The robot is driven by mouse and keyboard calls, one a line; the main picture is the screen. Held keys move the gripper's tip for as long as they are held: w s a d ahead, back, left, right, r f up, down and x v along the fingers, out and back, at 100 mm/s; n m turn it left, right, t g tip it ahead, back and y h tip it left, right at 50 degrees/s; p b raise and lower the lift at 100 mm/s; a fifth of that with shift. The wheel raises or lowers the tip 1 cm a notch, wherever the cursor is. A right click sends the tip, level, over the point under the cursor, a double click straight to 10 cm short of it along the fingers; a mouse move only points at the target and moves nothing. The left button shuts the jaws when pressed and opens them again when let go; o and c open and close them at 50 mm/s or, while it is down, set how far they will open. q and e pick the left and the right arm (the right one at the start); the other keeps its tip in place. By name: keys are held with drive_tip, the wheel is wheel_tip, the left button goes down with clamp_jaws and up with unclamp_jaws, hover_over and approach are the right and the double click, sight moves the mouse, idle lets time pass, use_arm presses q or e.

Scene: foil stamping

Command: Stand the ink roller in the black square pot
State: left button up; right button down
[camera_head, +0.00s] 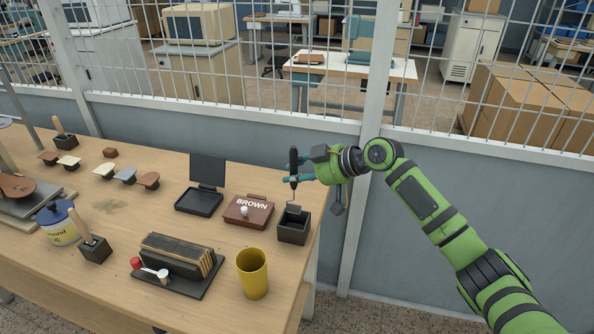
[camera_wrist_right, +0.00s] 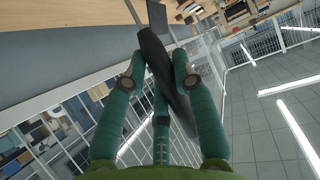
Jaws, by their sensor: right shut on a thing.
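The ink roller (camera_head: 293,168) has a long black handle and a small roller head at its lower end. My right gripper (camera_head: 296,179) is shut on the handle and holds the roller roughly upright. In the right wrist view the dark handle (camera_wrist_right: 155,55) lies between the teal fingers. The black square pot (camera_head: 293,233) stands at the table's right end, below the gripper. The roller head overlaps the pot's back rim in the head view; I cannot tell whether it is inside or just above. My left gripper is not in view.
A yellow cup (camera_head: 253,275) stands in front. A black open-lidded pad (camera_head: 200,201) and a brush-like block (camera_head: 180,258) are further left. The table edge is close on the right, with a mesh fence behind.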

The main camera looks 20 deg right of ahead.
wheel_tip(320, 180, down, 2)
drive_tip(key=shift+f+b, duration=0.25)
drive_tip(key=shift+b, duration=0.5)
drive_tip(key=shift+f+b, duration=1.65)
drive_tip(key=shift+f, duration=0.9)
drive_tip(key=c, duration=0.9)
unclamp_jaws()
drive_tip(key=v, duration=1.2)
drive_tip(key=shift+f, duration=0.1)
